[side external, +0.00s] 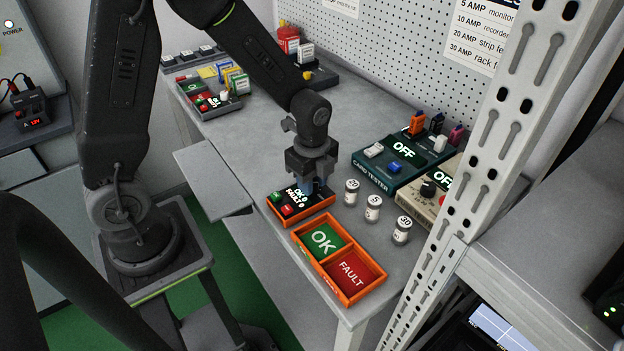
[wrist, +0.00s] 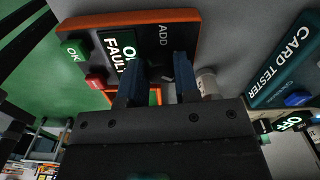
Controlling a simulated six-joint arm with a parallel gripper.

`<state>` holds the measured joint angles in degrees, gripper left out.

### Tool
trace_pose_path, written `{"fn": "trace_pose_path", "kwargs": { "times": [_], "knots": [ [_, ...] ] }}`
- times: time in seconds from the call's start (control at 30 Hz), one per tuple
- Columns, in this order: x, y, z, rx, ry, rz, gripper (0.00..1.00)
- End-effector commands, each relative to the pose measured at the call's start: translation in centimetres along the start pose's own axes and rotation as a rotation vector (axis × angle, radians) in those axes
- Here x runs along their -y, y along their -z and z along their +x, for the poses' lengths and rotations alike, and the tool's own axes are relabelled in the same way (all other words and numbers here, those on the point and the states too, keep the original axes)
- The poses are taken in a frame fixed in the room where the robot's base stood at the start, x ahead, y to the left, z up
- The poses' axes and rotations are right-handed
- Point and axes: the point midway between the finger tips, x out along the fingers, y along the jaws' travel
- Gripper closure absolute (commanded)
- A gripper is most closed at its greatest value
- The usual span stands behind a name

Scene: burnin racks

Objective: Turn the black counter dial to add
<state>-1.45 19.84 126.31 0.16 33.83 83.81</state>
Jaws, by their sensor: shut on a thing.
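The counter box (side external: 303,211) has an orange rim, a black face, a green OK button (side external: 277,196), a red FAULT button (side external: 287,210) and a display (side external: 298,197) reading OK 0 and FAULT 0. In the wrist view the counter box (wrist: 190,22) fills the top, with the word ADD beside my fingers. My gripper (side external: 316,187) points down over the box's right part. Its two blue fingers (wrist: 158,66) reach the face, shut on the black dial. The dial itself is mostly hidden by the fingers and hard to make out against the black face.
An orange tray (side external: 297,240) with green OK and red FAULT compartments stands in front of the counter. Three small jars (side external: 373,207) stand to the right. The card tester (side external: 378,178) reads OFF. A white rack post (side external: 480,150) rises at the right.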

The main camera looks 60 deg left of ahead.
Motion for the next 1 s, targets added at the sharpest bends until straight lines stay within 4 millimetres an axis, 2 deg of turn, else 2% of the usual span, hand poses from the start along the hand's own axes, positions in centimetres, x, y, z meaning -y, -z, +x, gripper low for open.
{"fn": "trace_pose_path", "kwargs": {
  "times": [0.27,0.47,1.0],
  "knots": [
    [0.04,0.01,-0.04,0.000,0.001,-0.016,0.95],
    [0.04,0.02,-0.04,-0.001,0.001,-0.094,0.95],
    [0.04,0.06,-0.05,-0.003,0.000,-0.565,0.95]
  ]
}}
